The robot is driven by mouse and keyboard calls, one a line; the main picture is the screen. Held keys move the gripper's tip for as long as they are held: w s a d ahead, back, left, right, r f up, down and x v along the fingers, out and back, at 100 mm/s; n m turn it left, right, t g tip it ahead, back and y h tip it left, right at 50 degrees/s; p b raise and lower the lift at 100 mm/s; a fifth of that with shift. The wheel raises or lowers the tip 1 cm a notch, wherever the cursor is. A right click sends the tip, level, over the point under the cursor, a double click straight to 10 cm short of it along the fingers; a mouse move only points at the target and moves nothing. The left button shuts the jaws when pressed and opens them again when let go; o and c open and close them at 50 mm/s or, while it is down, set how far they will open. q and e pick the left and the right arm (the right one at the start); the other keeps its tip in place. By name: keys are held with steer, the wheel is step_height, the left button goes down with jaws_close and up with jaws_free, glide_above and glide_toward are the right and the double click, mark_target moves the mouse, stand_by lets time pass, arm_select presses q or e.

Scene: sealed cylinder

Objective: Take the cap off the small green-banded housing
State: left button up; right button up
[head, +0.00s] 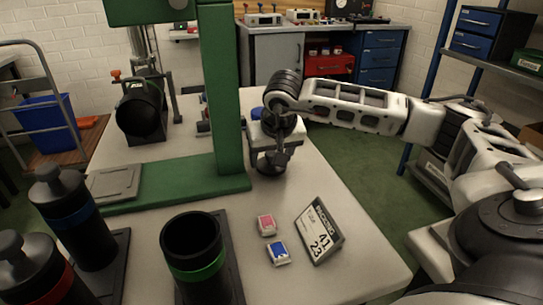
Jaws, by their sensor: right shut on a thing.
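The green-banded housing (190,272) is a black cylinder with a green ring, upright at the front of the table. Its top is open, and I see the dark hollow inside; no cap sits on it. My right gripper (274,148) is beyond it, low over the table to the right of the green post. It is shut on a small dark round piece (268,165), which looks like the cap. The piece is at or just above the table; contact is unclear. The jaws partly hide it. My left gripper is not in view.
Blue-banded (85,228) and red-banded (52,287) housings with knobbed caps stand at left. A green press frame (222,100) rises mid-table. A pink box (267,224), a blue box (278,253) and a number sign (319,231) lie at front right. The table's right edge is clear.

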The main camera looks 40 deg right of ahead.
steer(key=shift+f, duration=0.15)
steer(key=o, duration=1.1)
